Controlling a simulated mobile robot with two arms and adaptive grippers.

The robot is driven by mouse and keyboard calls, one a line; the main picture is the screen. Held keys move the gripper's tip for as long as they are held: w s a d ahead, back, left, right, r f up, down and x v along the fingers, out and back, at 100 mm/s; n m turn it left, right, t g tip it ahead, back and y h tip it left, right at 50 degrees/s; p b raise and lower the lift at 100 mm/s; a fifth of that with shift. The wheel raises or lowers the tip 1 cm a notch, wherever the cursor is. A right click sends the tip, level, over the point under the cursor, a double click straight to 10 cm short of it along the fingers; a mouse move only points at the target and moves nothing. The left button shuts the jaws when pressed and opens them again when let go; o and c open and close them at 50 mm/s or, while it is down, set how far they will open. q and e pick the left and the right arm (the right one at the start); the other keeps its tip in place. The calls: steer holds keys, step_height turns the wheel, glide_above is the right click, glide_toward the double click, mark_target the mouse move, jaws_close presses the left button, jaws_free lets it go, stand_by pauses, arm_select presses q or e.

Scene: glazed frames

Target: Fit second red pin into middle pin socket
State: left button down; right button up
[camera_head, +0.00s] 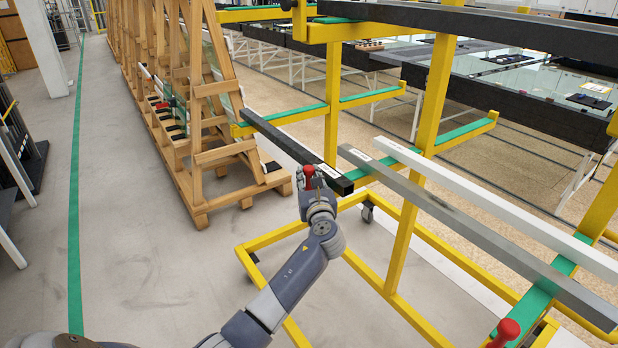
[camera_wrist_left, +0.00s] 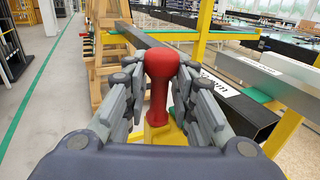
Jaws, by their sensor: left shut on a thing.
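My left gripper (camera_head: 313,182) is shut on a red pin (camera_head: 308,171) with a rounded head. In the left wrist view the red pin (camera_wrist_left: 159,85) stands upright between both fingers. Yellow metal (camera_wrist_left: 163,132) shows just behind and below the pin's foot; I cannot tell whether the pin touches it or sits in a socket. The middle socket itself is hidden. Another red pin (camera_head: 507,331) stands upright at the lower right, at the near arm of the yellow rack (camera_head: 398,240). My right gripper is not in view.
A dark bar (camera_head: 290,147) ends close beside my left gripper. A grey bar (camera_head: 470,232) and a white bar (camera_head: 500,214) lie on green-padded rack arms. A wooden A-frame (camera_head: 205,110) stands at the back left.

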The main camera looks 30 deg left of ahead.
arm_select(q)
steer(key=c, duration=1.2)
jaws_free()
steer(key=shift+c, duration=0.2)
steer(key=v, duration=1.2)
